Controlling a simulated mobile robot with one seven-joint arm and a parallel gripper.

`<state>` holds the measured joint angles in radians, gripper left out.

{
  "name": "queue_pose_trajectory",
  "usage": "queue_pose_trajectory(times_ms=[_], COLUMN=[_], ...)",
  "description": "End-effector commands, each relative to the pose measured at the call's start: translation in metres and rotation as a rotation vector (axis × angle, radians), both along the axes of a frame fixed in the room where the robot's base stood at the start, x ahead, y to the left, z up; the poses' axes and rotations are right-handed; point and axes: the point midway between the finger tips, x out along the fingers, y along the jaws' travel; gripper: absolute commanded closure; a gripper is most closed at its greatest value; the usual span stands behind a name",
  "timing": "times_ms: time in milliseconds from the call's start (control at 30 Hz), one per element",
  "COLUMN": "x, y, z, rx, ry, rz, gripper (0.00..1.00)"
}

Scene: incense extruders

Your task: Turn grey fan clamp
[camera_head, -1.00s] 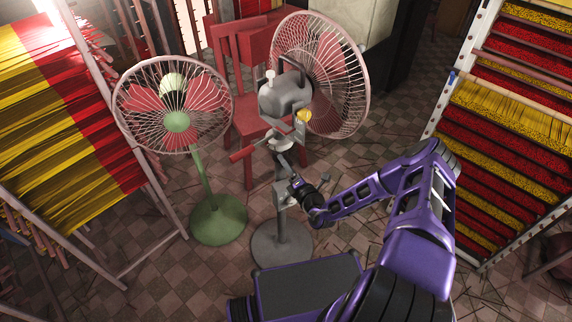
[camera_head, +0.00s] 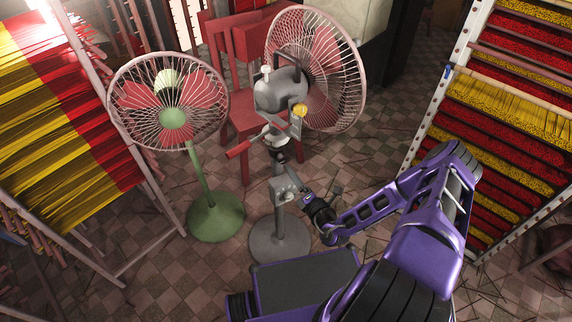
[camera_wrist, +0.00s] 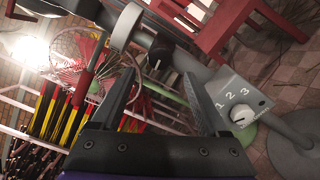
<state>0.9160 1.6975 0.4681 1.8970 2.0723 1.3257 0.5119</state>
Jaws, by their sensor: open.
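The grey fan (camera_head: 281,92) stands on a grey pole with a round base (camera_head: 280,243). A dark clamp with a knob sits around the pole (camera_head: 279,154) below the fan head. In the wrist view a black knob (camera_wrist: 160,52) shows just beyond and between my fingertips, apart from them; a pale ring (camera_wrist: 125,27) is beside it. My gripper (camera_wrist: 157,80) is open and empty. In the head view my gripper (camera_head: 306,196) is right of the pole, lower than the clamp, near the grey control box (camera_head: 286,190). The box's numbered dial (camera_wrist: 240,112) shows right of my fingers.
A green fan (camera_head: 174,118) stands to the left on its green base (camera_head: 216,216). A red chair (camera_head: 238,75) is close behind the grey fan. Racks of coloured incense line the left (camera_head: 60,110) and right (camera_head: 500,125). Some tiled floor between them is clear.

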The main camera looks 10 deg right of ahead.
Motion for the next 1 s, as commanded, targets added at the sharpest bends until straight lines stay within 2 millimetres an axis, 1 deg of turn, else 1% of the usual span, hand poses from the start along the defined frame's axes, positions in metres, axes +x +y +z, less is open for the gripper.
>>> queue_pose_trajectory(times_ms=[33, 200, 300, 400, 500, 600, 1000], x=[-0.013, -0.051, -0.068, -0.081, -0.089, -0.092, -0.092], y=[-0.004, -0.015, -0.020, -0.024, -0.026, -0.027, -0.027], z=[0.000, 0.000, 0.000, 0.000, 0.000, 0.001, 0.001], rx=[0.003, 0.000, 0.001, 0.000, -0.001, 0.000, 0.000], ry=[0.003, 0.002, 0.001, 0.000, -0.001, -0.002, -0.001], rz=[-0.003, -0.003, -0.003, -0.002, -0.001, -0.001, 0.000], gripper=[0.22, 0.22, 0.22, 0.22, 0.22, 0.22, 0.22])
